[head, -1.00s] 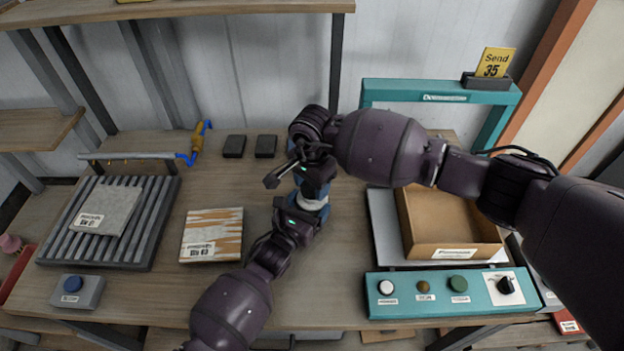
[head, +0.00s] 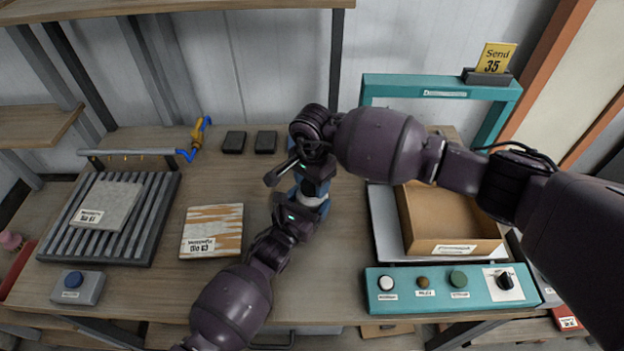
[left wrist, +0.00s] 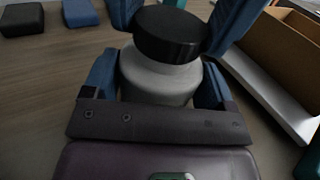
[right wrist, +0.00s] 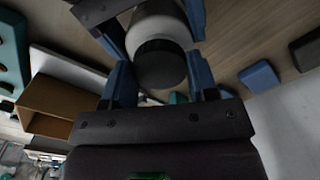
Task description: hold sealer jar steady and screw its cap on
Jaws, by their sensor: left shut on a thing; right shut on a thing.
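The sealer jar (left wrist: 158,82) is a pale grey-white jar, standing upright in the left wrist view between the blue fingers of my left gripper (left wrist: 157,88), which is shut on it. The black cap (left wrist: 171,34) sits on top of the jar's mouth; whether it is threaded tight I cannot tell. In the right wrist view the cap (right wrist: 160,64) lies between the blue fingers of my right gripper (right wrist: 160,78), which is shut on it from above. In the head view both grippers meet at the jar (head: 312,198), mostly hidden by my arms.
An open cardboard box (head: 448,225) stands on the scale to the right, behind a teal button panel (head: 450,290). A patterned sample tile (head: 212,231) and a ribbed rack (head: 60,225) lie to the left. Two dark blocks (head: 234,142) sit at the back.

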